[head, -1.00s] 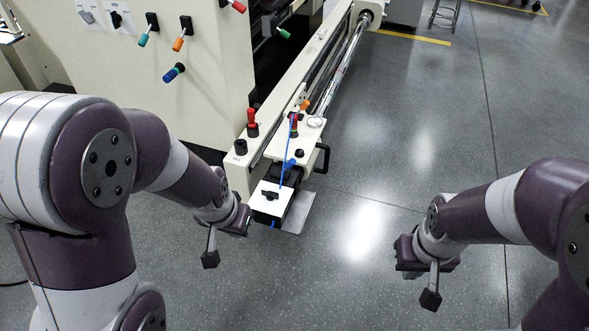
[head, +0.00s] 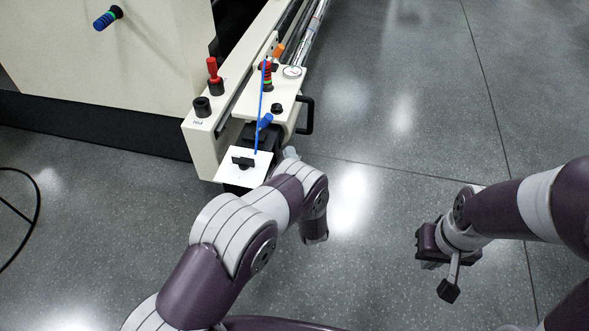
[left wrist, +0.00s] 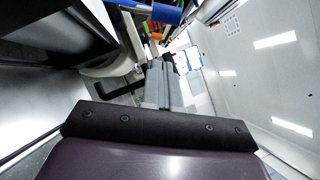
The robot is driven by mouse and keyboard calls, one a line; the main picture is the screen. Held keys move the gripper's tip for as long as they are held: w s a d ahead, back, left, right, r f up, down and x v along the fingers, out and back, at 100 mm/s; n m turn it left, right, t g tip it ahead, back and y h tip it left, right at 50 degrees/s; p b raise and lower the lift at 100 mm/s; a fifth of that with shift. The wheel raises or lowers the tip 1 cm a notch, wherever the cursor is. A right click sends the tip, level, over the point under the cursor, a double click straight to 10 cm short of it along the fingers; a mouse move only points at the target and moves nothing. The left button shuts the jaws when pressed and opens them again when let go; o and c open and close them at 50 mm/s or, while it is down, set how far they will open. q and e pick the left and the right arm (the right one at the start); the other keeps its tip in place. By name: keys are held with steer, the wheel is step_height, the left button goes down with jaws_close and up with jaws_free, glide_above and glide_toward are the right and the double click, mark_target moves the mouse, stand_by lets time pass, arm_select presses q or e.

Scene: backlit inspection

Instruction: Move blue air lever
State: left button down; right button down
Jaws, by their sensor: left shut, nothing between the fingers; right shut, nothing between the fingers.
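The blue lever (head: 266,120) sticks up at a slant from a black block at the front end of the machine's rail. A blue cylinder (left wrist: 167,13) shows at the top of the left wrist view, probably this lever. My left gripper (left wrist: 161,72) is shut and empty, its grey fingers pointing toward the machine parts, apart from the blue cylinder. In the head view the left hand is mostly hidden by my own arm, just right of the white plate. My right gripper (head: 448,291) is shut and empty over open floor at the right.
A white plate with a black knob (head: 243,163) sits before the lever, and a thin blue rod (head: 261,105) rises beside it. A black handle (head: 306,115), red knob (head: 213,70) and striped red-green knob (head: 266,77) are close. Floor to the right is clear.

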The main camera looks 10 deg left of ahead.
mark_target(262, 125)
arm_select(q)
steer(key=w+a+r+b, duration=0.2)
steer(key=w+a+r, duration=0.1)
steer(key=w+a, duration=0.1)
steer(key=shift+w+a, duration=0.15)
steer(key=shift+a, duration=0.45)
steer(key=shift+r, duration=0.1)
